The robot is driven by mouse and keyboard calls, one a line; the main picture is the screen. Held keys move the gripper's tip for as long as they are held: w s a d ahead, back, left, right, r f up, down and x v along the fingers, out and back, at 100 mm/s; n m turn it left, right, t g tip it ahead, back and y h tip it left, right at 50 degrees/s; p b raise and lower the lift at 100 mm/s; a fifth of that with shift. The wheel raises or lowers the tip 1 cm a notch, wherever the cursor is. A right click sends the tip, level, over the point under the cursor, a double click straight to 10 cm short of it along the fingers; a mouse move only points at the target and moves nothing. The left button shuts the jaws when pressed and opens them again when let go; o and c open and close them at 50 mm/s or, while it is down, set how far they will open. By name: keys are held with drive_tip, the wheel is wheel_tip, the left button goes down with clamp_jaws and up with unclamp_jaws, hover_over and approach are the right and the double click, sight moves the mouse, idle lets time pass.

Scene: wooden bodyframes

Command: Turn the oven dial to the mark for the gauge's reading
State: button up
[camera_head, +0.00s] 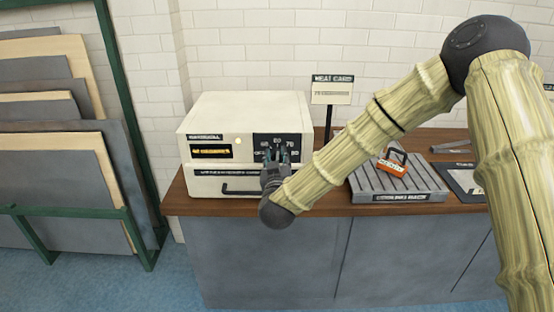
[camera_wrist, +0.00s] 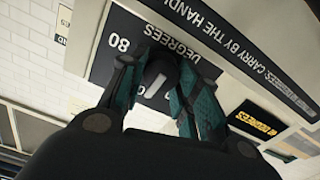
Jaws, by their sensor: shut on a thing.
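The cream oven (camera_head: 245,112) stands on the wooden counter. Its dark dial panel (camera_head: 297,140) is at the front right, with small white numbers around the dial. In the wrist view the dark round dial (camera_wrist: 157,76) with a pale pointer bar sits between my teal fingers. My gripper (camera_head: 277,156) is shut on the dial, with one finger on each side. The wrist view shows an "80" and the word "DEGREES" on the panel, turned round. The gripper hides most of the dial in the head view. I cannot make out a gauge reading.
A "HEAT CARD" sign (camera_head: 332,90) stands behind the counter's middle; its small text is unreadable. A grey cooling rack (camera_head: 420,187) holds an orange-and-white item (camera_head: 393,167). The oven has a dark handle (camera_head: 240,190) low on its front. Boards lean in a green frame at left.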

drive_tip(key=m+b, duration=0.2)
drive_tip(key=m, duration=0.1)
drive_tip(key=shift+d+f+m, duration=0.1)
drive_tip(key=shift+d+m, duration=0.05)
drive_tip(key=shift+m, duration=0.25)
drive_tip(key=shift+m+b, duration=0.9)
drive_tip(key=shift+m, duration=0.9)
drive_tip(key=o, duration=1)
drive_tip(key=shift+d, duration=0.15)
